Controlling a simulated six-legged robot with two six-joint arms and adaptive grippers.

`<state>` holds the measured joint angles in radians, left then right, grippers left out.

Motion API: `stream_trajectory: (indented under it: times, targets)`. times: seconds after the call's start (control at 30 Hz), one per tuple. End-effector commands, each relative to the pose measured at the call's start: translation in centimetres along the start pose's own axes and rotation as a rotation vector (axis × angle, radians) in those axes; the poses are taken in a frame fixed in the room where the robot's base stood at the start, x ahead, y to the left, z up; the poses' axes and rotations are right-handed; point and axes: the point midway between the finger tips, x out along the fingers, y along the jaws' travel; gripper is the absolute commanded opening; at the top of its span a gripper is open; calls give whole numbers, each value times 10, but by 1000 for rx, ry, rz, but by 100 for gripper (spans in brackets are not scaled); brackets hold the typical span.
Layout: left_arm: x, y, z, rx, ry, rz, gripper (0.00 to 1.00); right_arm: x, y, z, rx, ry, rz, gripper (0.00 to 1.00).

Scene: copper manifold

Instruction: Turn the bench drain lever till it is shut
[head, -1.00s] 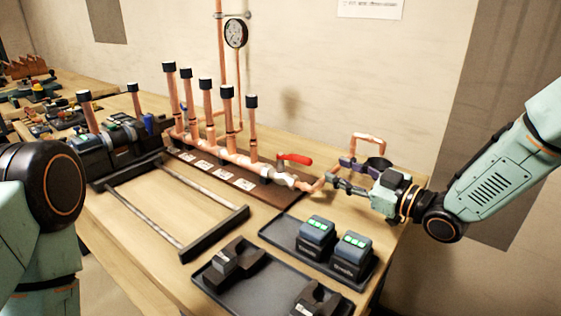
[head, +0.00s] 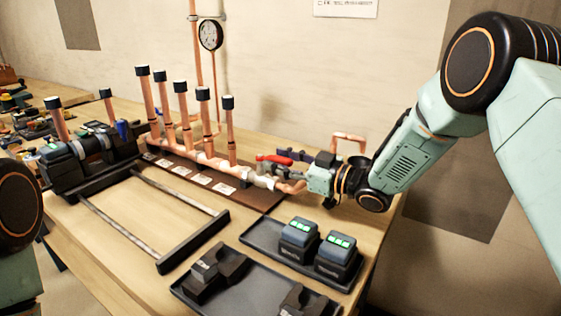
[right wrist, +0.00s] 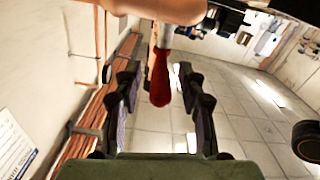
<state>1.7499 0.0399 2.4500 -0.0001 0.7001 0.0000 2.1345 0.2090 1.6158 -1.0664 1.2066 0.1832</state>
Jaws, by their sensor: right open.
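The bench drain lever (head: 274,158) has a red handle. It sits on the valve at the right end of the copper manifold (head: 213,160). My right gripper (head: 281,163) is open at the lever, its fingers on either side of the red handle. In the right wrist view the red handle (right wrist: 161,82) hangs between the two open fingers of the gripper (right wrist: 158,72), with a gap visible on each side. Contact with the handle cannot be made out. My left gripper is out of view; only part of my left arm shows at the left edge.
A black tray (head: 250,240) with two battery packs (head: 299,238) lies in front of the manifold. Another tray (head: 228,297) holds black tools. A metal-bar frame (head: 190,245) lies left of them. A bent copper pipe (head: 347,136) stands behind the gripper, near the wall.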

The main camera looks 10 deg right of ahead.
Motion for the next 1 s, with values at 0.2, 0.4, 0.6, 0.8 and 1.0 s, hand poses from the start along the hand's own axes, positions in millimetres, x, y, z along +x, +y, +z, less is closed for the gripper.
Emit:
stream_trajectory:
  times: [0.2,0.4,0.6,0.8,1.0]
  targets:
    - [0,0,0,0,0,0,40,4,0,0,1,0,-1,40]
    - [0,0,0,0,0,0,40,4,0,0,0,0,-1,28]
    - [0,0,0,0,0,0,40,3,0,0,0,0,-1,11]
    - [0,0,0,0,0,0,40,3,0,0,-1,1,-2,0]
    - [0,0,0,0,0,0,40,3,0,0,-1,1,-1,0]
